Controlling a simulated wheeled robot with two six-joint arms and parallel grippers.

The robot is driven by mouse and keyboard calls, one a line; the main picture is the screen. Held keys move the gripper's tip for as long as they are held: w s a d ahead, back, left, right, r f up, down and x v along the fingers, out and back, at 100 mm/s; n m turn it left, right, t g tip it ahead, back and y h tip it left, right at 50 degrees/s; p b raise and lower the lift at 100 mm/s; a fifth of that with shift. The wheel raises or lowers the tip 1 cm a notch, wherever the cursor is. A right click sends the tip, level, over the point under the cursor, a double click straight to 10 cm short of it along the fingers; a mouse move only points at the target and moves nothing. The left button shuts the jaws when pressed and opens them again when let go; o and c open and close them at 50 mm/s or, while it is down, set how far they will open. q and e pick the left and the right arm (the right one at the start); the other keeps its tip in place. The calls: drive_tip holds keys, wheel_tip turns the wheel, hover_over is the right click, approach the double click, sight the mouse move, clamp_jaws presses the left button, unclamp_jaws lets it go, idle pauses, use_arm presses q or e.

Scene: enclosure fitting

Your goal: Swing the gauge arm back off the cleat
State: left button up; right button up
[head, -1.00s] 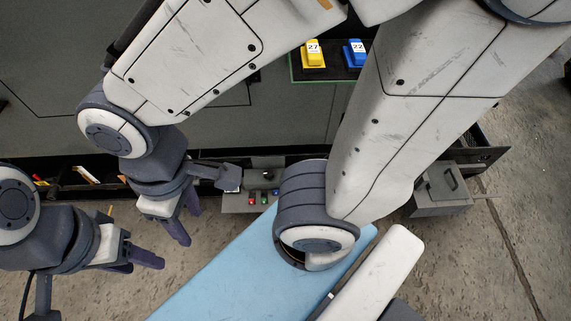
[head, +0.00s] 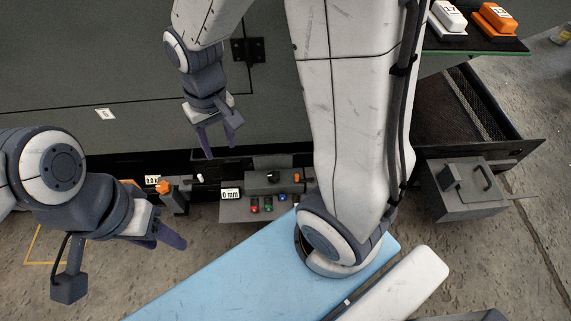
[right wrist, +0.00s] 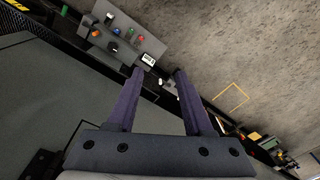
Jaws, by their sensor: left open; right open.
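I cannot pick out the gauge arm and cleat with certainty. In the head view a small post with an orange knob (head: 163,187) stands beside a numbered label, with a short white peg (head: 199,178) to its right. Further right is a "0 mm" label (head: 231,194) by the button panel; that label also shows in the right wrist view (right wrist: 148,59). My right gripper (head: 212,150) is open and empty, above and behind these parts, fingers pointing down. Its open fingers (right wrist: 159,72) frame the dark rail near the label. My left gripper (head: 168,243) is open and empty, in front of the orange knob.
The grey panel (head: 240,211) carries several coloured buttons. A large grey enclosure wall (head: 90,70) stands behind. A blue padded surface (head: 240,275) lies in front. A grey lidded box (head: 455,205) is at the right, below a green-edged shelf with coloured blocks.

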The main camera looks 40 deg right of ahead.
drive_tip(key=w+d+f+m+b, duration=0.2)
drive_tip(key=d+f+b, duration=0.1)
drive_tip(key=f, duration=0.3)
drive_tip(key=w+d+f+m+b, duration=0.1)
drive_tip(key=w+d+f+b, duration=0.25)
drive_tip(key=f, duration=0.25)
drive_tip(key=m+b, duration=0.7)
drive_tip(key=b, duration=0.7)
approach(297, 176)
drive_tip(key=shift+w+a+f+h, duration=0.1)
drive_tip(key=shift+w+a+h, duration=0.15)
drive_tip(key=shift+h, duration=0.05)
wheel_tip(297, 176, down, 10)
drive_tip(key=b, duration=0.4)
use_arm(q)
wheel_tip(297, 176, down, 28)
drive_tip(key=shift+r, duration=0.25)
use_arm(e)
clamp_jaws()
